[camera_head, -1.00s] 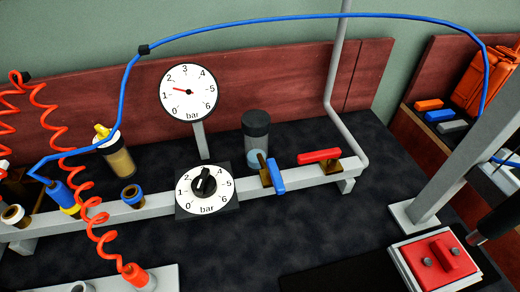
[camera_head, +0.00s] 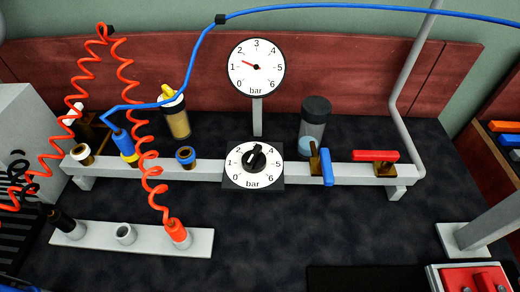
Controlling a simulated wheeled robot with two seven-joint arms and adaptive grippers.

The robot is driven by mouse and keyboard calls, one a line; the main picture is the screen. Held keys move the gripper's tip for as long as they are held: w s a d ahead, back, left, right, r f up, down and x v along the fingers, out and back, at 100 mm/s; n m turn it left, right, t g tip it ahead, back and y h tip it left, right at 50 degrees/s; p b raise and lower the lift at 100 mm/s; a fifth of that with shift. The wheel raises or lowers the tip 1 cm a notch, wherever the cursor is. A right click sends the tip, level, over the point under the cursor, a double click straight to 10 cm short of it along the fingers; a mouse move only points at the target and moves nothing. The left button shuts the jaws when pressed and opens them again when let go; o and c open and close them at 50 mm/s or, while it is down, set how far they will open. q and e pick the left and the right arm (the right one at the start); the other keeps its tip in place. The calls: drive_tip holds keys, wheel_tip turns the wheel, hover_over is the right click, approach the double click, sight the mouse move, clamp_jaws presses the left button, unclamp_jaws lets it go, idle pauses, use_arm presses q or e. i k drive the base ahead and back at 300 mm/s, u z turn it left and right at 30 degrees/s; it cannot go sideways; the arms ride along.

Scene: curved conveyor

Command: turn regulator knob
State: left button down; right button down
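The black regulator knob (camera_head: 254,157) sits at the middle of a white dial plate (camera_head: 238,177) marked 0 to 6 bar, on the front of a grey rail. The white mark on the knob points up and slightly right, near the 3. Above it on a post stands a round pressure gauge (camera_head: 257,68) with a red needle pointing up-left, between 1 and 2. Neither of my grippers can be made out in the head view.
A blue lever valve (camera_head: 327,167) and a red lever valve (camera_head: 376,156) sit right of the dial. Blue fitting (camera_head: 185,156), coiled red hose (camera_head: 80,85) and blue hose (camera_head: 205,50) lie left. A white socket bar (camera_head: 95,238) is at front left. Dark worktop before the dial is clear.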

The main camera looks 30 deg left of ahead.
sight(254, 161)
drive_tip(key=z, duration=0.1)
drive_tip(key=k, duration=1.35)
drive_tip(key=u, duration=0.5)
drive_tip(key=i, duration=0.5)
drive_tip(key=u, duration=0.1)
